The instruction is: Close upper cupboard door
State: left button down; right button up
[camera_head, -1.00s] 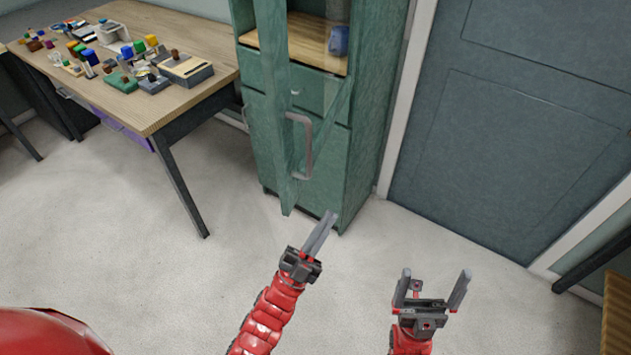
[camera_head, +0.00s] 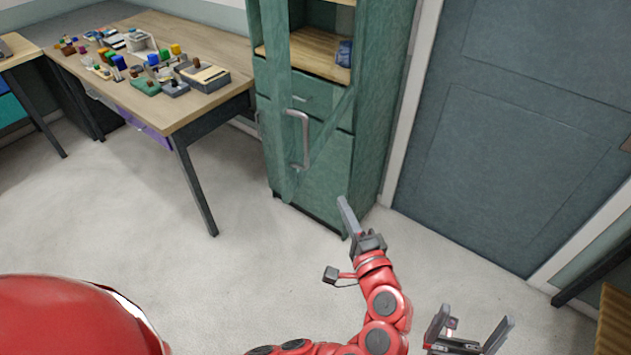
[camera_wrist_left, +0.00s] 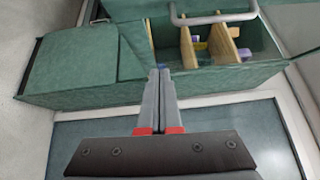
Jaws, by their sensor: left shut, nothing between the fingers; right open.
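The green cupboard (camera_head: 372,120) stands against the wall in the head view. Its upper door (camera_head: 277,110), with a grey bar handle (camera_head: 305,140), is swung open toward me and hides part of the front. Shelves (camera_head: 310,56) show behind it. My left gripper (camera_head: 345,205) is shut and empty, in front of the cupboard's lower right, apart from the door in the picture. In the left wrist view the left fingers (camera_wrist_left: 159,92) are together, and the door handle (camera_wrist_left: 212,18) shows beyond them. My right gripper (camera_head: 475,328) is open and empty at the lower right.
A wooden table (camera_head: 215,32) with several small coloured objects stands left of the cupboard. A grey-blue room door (camera_head: 500,130) is to the right. A blue item (camera_head: 345,53) is on the cupboard shelf. The pale floor (camera_head: 110,215) in front is open.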

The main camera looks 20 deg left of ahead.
pick_arm(q)
jog(key=s+n+g+y, duration=0.1)
jog(key=s, duration=0.1)
jog(key=p, duration=0.3)
send_near(298, 162)
jog(key=w, duration=0.3)
jog(key=a, duration=0.1)
jog(key=a+p, duration=0.2)
jog(key=shift+w, duration=0.3)
jog(key=shift+a+f, duration=0.1)
jog(key=shift+a, duration=0.25)
jog(key=shift+a, duration=0.1)
